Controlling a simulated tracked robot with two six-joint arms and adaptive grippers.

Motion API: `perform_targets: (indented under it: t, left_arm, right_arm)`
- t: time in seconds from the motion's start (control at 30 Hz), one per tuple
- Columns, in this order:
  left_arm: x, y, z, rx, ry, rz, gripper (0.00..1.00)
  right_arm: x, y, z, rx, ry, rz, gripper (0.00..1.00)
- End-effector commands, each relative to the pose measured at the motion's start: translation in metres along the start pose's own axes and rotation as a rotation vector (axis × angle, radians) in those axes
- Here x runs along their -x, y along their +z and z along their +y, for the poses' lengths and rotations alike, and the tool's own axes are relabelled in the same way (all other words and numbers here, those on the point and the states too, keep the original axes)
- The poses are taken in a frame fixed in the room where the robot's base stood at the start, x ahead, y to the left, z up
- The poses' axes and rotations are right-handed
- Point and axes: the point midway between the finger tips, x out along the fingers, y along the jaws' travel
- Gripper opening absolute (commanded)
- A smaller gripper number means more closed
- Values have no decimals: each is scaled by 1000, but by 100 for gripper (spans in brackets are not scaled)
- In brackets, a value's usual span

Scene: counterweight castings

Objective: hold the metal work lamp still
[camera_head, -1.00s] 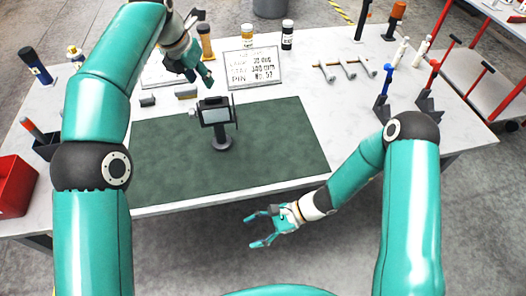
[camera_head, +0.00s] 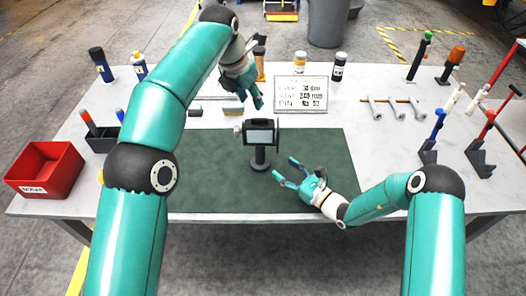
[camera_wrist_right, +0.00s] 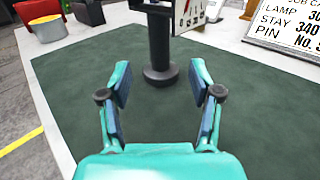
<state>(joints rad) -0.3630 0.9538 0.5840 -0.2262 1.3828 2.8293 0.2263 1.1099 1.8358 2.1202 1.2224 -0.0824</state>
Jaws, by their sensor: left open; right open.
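The metal work lamp (camera_head: 260,138) stands upright on the green mat (camera_head: 215,185), its dark head on a short post with a round base. In the right wrist view its post and base (camera_wrist_right: 160,55) show ahead of the fingertips, the head cut off by the top edge. My right gripper (camera_head: 284,172) is open and empty over the mat, to the right of and nearer than the lamp, apart from it. Its open fingers also show in the right wrist view (camera_wrist_right: 160,80). My left gripper (camera_head: 252,98) is open above the table, behind and above the lamp, not touching it.
A red bin (camera_head: 45,168) sits at the table's left. Blue and red clamps (camera_head: 432,138) stand at the right. The mat around the lamp is clear.

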Motion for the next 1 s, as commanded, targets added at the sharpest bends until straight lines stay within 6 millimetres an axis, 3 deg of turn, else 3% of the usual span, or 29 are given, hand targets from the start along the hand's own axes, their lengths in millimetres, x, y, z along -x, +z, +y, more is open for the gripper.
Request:
perform_targets:
  t: [0.2,0.5,0.7,1.0]
  left_arm:
    - [0,0,0,0,0,0,42]
    - [0,1,-1,-1,-1,0,42]
    - [0,1,-1,-1,-1,0,42]
    - [0,1,-1,-1,-1,0,42]
  right_arm:
    - [-46,0,2,2,4,-2,63]
    - [-97,0,0,2,1,-1,63]
    - [-114,0,0,0,0,0,63]
    - [-117,0,0,0,-1,0,63]
